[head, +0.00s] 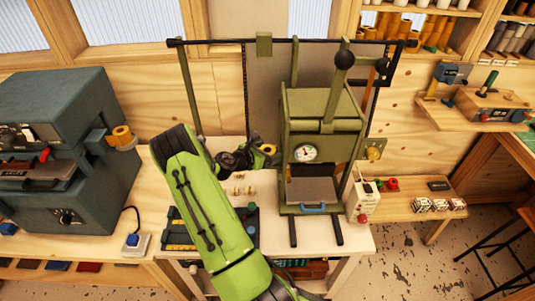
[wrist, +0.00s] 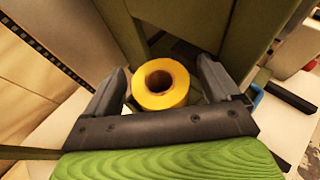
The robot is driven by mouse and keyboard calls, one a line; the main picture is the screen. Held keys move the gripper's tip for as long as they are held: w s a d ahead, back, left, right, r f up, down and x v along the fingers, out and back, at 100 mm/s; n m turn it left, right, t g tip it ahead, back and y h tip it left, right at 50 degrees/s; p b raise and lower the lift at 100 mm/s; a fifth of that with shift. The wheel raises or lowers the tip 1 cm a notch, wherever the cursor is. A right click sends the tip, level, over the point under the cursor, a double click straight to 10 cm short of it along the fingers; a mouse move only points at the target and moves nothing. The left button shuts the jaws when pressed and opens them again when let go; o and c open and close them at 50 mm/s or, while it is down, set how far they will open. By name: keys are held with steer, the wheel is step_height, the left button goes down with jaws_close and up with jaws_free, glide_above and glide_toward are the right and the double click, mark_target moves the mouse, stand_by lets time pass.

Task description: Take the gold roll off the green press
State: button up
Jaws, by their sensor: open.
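The green press (head: 322,112) stands on the white table, with a gauge on its front. The gold roll (wrist: 160,84) sits against a green surface of the press in the wrist view, its open end facing the camera. It shows small in the head view (head: 268,149), at the press's left side, partly covered by my gripper. My gripper (head: 262,151) is open, with one finger on each side of the roll in the wrist view (wrist: 163,72). I cannot tell whether the fingers touch it. Whatever holds the roll up is hidden.
A grey-blue machine (head: 60,150) stands at the left, with an orange-gold roll (head: 122,137) on its side. Another gold piece (head: 373,153) is at the press's right. A white control box (head: 362,202) stands beside the press. A black rail (head: 225,42) runs behind.

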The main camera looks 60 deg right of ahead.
steer(key=c, duration=1.1)
steer(key=shift+w+r, duration=0.1)
steer(key=r, duration=0.2)
steer(key=w+r, duration=0.1)
steer(key=r, duration=0.4)
steer(key=shift+w+a, duration=0.15)
steer(key=shift+a, duration=0.2)
steer(key=w+a, duration=0.2)
steer(key=w, duration=0.3)
steer(key=w+a+b, duration=0.1)
steer(key=w+a, duration=0.2)
steer(key=w, duration=0.3)
steer(key=w+a, duration=0.3)
steer(key=w, duration=0.2)
steer(key=shift+w+a, duration=0.2)
